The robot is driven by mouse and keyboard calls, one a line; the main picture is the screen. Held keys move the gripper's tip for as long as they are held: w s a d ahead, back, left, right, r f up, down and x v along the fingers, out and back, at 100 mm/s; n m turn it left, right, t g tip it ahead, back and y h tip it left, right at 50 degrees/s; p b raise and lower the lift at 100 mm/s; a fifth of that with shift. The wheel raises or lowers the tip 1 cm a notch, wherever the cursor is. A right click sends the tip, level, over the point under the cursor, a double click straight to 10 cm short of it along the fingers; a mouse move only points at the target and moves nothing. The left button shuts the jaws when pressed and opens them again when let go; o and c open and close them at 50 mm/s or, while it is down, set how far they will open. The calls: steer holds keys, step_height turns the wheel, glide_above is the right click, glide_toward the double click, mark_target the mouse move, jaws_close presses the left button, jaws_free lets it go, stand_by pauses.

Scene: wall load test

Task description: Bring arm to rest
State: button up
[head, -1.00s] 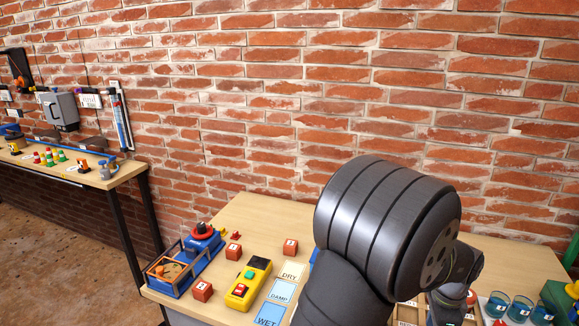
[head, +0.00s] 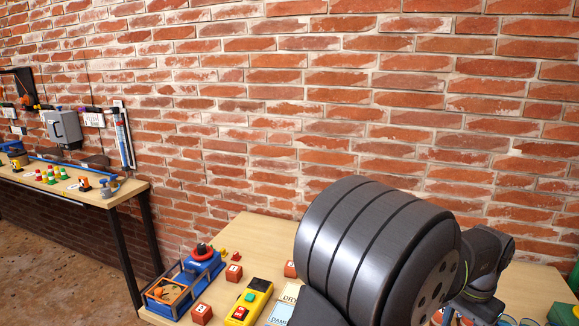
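My arm, dark grey and thick, fills the lower right of the head view in front of the light wooden table (head: 240,237). Its links hide much of the table's middle and right. My gripper is not visible, so whether it holds anything does not show.
On the table's left are a blue device with a red knob (head: 203,251), an open blue-framed box (head: 168,292), a yellow control box (head: 249,302), several red cubes (head: 234,272) and label cards (head: 280,313). A second bench (head: 125,188) stands at far left. A brick wall (head: 250,130) stands behind.

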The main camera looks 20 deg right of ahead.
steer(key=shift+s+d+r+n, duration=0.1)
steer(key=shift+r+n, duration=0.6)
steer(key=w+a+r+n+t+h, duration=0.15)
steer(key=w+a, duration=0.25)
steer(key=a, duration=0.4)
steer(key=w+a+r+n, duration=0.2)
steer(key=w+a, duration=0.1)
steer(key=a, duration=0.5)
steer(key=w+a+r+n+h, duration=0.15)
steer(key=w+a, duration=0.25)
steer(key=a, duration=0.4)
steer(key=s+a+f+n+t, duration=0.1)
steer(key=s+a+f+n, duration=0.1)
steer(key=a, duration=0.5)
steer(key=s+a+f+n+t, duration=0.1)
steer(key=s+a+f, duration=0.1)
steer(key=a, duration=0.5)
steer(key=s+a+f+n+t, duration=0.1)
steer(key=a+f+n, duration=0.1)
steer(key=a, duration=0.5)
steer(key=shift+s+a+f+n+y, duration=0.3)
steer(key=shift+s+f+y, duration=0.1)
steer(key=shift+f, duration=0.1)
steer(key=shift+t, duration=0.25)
